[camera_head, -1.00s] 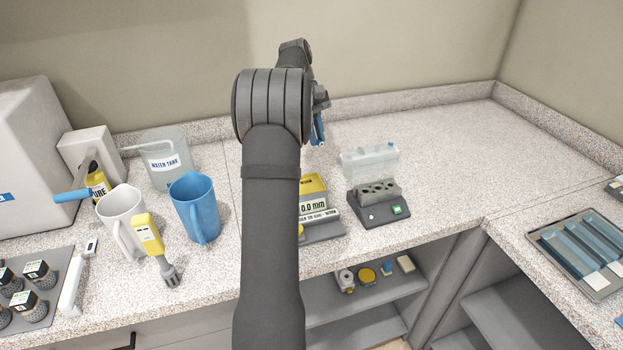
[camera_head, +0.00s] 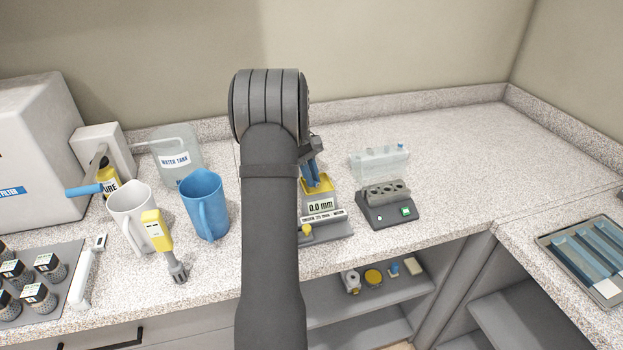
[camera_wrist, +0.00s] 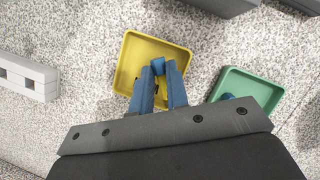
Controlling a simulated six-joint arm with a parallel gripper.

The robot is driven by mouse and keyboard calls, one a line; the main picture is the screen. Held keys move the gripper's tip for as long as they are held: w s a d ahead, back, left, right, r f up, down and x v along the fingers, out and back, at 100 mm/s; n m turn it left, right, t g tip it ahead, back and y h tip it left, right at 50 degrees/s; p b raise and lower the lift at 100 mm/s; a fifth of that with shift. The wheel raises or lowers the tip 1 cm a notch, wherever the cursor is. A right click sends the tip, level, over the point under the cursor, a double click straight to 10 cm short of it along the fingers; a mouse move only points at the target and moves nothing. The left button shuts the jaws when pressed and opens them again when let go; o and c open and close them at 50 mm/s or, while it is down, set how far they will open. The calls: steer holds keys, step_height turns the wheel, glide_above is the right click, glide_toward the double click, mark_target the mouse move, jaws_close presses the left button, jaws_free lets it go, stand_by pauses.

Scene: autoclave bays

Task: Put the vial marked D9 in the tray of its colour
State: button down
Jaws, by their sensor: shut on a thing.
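My gripper (camera_wrist: 160,75) has blue fingers and is shut on a small blue-topped piece (camera_wrist: 158,65), which looks like a vial's cap. No D9 mark can be read, and the rest of the vial is hidden. In the wrist view the fingertips are over the yellow tray (camera_wrist: 137,48); I cannot tell whether the vial touches its floor. The green tray (camera_wrist: 269,91) is to the right, with a small blue thing (camera_wrist: 228,96) in it. In the head view my gripper (camera_head: 314,175) is over the yellow tray (camera_head: 318,187), partly hidden by my arm.
A blue jug (camera_head: 203,205) stands left of my arm. The back right counter is clear.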

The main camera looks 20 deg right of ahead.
mark_target(317, 183)
steer(key=shift+f, duration=0.55)
steer(key=shift+f, duration=0.1)
steer(key=c, duration=1.7)
jaws_free()
steer(key=v, duration=1.2)
steer(key=x, duration=1.2)
steer(key=shift+r, duration=2.3)
